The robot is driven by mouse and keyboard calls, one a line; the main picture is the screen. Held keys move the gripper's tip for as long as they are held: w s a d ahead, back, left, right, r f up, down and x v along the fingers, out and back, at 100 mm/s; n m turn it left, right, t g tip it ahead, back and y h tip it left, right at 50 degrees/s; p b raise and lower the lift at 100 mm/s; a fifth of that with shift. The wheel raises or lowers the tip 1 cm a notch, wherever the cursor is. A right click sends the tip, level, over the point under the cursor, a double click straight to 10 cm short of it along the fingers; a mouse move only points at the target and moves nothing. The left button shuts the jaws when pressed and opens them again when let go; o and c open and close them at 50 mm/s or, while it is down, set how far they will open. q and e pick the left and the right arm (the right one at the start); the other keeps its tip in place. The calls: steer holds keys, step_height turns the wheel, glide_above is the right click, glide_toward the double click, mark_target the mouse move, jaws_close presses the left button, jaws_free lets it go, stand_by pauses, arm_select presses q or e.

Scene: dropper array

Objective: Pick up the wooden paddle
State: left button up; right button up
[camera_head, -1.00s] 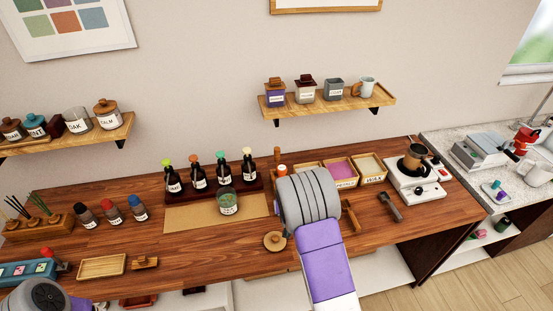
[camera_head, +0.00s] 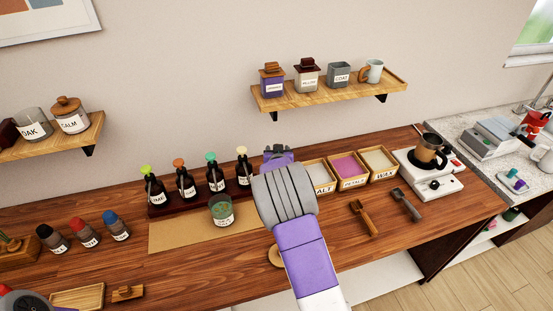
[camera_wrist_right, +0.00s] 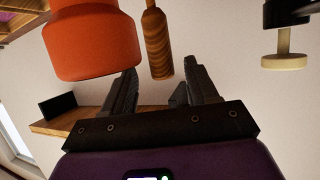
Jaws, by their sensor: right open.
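A wooden paddle, seen only as a rounded brown handle (camera_wrist_right: 157,40), shows in the right wrist view. Its end lies in line with the gap between the fingertips of my right gripper (camera_wrist_right: 157,72). The gripper is open, with no finger visibly closed on the handle. In the head view my right gripper (camera_head: 278,152) is over the back of the wooden table, between the cream-topped dropper bottle and the labelled trays. There my own arm hides the paddle.
A large orange object (camera_wrist_right: 88,42) is close beside the handle in the wrist view. A cream-topped dropper bottle (camera_head: 243,168) stands left of my gripper, a SALT tray (camera_head: 320,178) right of it. A wall shelf (camera_head: 330,91) with jars is above. Two scoops lie on the table.

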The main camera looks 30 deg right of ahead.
steer(key=shift+x, duration=2.4)
steer(key=shift+a+f, duration=0.1)
steer(key=shift+a, duration=0.05)
steer(key=shift+c, duration=0.3)
steer(key=c, duration=1)
